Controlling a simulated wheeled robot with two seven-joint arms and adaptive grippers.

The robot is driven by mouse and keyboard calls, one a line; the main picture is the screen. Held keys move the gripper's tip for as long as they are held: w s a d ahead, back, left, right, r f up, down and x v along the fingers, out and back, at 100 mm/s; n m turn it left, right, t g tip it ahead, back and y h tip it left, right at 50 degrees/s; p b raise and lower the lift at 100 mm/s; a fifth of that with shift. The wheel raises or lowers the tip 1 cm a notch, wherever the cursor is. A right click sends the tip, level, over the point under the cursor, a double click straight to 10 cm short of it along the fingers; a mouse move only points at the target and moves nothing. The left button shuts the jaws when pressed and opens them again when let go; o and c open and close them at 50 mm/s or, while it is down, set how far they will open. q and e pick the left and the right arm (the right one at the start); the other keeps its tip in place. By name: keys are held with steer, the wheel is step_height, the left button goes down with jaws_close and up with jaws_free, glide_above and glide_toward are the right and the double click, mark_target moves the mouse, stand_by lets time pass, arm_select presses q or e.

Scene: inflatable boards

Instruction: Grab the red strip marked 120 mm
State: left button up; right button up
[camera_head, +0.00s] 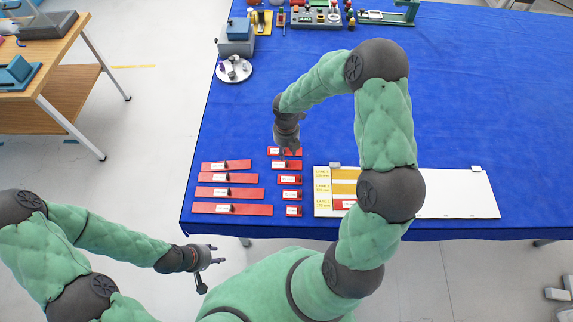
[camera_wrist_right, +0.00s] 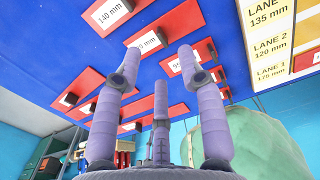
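Several red strips with white labels lie on the blue table in two columns. In the right wrist view, the far strip (camera_wrist_right: 132,6) of the right column reads 140 mm. The strip below it (camera_wrist_right: 160,32) has a label too unclear to read, so I cannot tell for sure which strip is marked 120 mm. My right gripper (camera_head: 288,151) is over the far end of the right column; its fingers are spread and empty in the right wrist view (camera_wrist_right: 158,80). My left gripper (camera_head: 214,268) is open and empty, off the table's near edge.
A white board (camera_head: 455,195) with yellow lane labels lies right of the strips, partly hidden by my right arm. A grey device (camera_head: 237,38) and a round plate (camera_head: 233,70) stand at the far left.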

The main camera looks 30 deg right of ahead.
mark_target(287, 164)
step_height(287, 164, down, 7)
steer(key=shift+s+a+r+b, duration=0.1)
steer(key=shift+a+r+b, duration=0.1)
steer(key=shift+b, duration=0.15)
jaws_close()
